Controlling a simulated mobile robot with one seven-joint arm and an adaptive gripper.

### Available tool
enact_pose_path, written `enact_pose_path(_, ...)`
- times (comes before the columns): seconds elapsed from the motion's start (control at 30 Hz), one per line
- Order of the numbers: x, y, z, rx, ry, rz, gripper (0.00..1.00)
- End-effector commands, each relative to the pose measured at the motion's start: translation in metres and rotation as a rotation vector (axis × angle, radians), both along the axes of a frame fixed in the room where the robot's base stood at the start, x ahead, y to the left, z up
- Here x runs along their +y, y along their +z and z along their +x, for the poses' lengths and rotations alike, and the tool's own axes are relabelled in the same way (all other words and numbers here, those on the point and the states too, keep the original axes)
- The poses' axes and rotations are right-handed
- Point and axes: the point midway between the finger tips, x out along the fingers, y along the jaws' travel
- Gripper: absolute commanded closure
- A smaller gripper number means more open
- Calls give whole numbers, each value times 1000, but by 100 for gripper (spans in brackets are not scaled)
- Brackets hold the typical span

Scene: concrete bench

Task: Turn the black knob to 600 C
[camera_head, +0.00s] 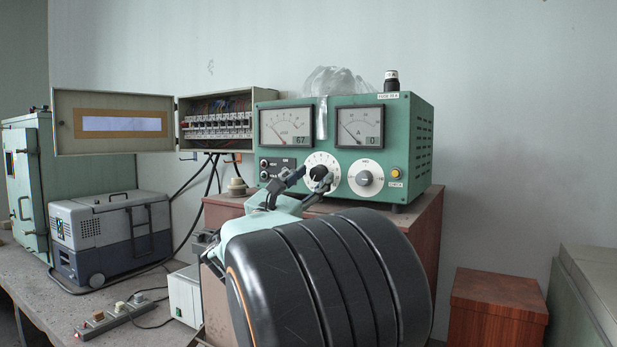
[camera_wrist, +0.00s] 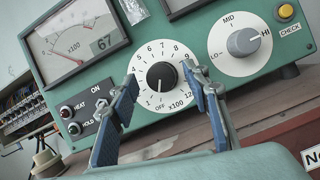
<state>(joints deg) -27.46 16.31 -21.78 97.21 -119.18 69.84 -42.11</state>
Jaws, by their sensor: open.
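The black knob (camera_wrist: 161,75) sits at the centre of a white round dial (camera_wrist: 180,56) marked OFF, then numbers up to 12, with "x100". The knob's narrow end seems to point down near OFF; fine detail is hard to read. In the head view the knob (camera_head: 319,173) is on the front of the green control box (camera_head: 417,140). My gripper (camera_wrist: 162,88) is open, one finger left and one right of the dial in the wrist view, apart from the knob. In the head view my gripper (camera_head: 308,181) partly covers the dial's lower area.
A grey LO-MID-HI knob (camera_wrist: 243,42) is close on the right, with a yellow CHECK button (camera_wrist: 286,11) beyond. HEAT and HOLD switches (camera_wrist: 85,120) are near the left finger. The left meter (camera_wrist: 78,40) reads 67. The box stands on a wooden cabinet (camera_head: 428,228).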

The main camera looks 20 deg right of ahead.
Motion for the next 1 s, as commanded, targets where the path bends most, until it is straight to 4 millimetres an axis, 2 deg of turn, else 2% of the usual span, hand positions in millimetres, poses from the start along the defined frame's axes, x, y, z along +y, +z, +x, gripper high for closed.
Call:
enact_pose_path(0.3, -2, 1, 1, 0, -1, 0, 58)
enact_pose_path(0.67, -2, 1, 1, -1, -1, 1, 97)
enact_pose_path(1.0, -2, 0, 2, -41, 0, 34, 98)
